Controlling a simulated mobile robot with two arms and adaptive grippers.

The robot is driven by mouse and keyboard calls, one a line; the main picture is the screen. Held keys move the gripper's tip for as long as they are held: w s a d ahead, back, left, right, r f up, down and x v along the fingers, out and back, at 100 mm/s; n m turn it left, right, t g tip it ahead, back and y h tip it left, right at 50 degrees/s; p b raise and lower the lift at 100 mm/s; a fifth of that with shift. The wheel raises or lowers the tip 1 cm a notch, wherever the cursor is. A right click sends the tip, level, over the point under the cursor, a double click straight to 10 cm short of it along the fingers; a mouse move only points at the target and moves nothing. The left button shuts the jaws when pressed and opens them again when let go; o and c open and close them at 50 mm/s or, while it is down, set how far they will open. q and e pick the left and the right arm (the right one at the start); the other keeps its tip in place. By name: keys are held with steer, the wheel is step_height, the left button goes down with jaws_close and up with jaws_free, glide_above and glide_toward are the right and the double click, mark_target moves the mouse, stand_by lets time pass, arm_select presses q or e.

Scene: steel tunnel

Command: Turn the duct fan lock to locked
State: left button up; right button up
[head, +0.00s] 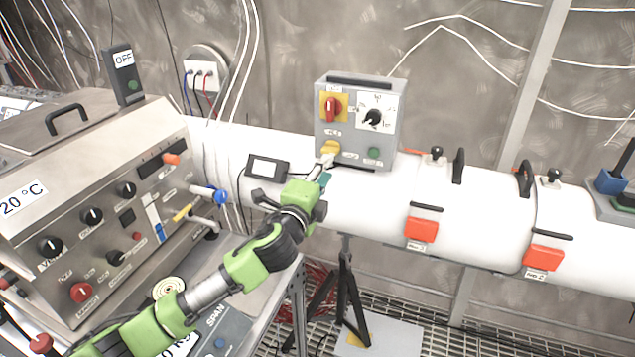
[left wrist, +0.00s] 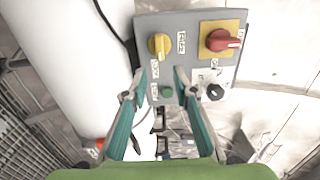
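The grey duct fan control box (head: 352,140) stands on the white duct. Its yellow lock knob (head: 330,149) is at the lower left of the front; in the left wrist view the yellow knob (left wrist: 159,46) has a FREE label and another small label beside it. Which label it points to is hard to tell. My left gripper (head: 328,162) is close in front of the knob. In the left wrist view the teal fingers of this gripper (left wrist: 161,78) are apart, with no object held between them. Contact with the knob is not visible. My right gripper is out of view.
A red switch (head: 332,108), black dial knob (head: 374,117) and green button (head: 374,153) share the box front. A small black display (head: 266,168) sits left of it. Red-orange latches (head: 422,229) are on the duct. A steel instrument panel (head: 90,215) fills the left.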

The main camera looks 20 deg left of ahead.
arm_select(q)
steer(key=s, duration=0.5)
stand_by(0.3)
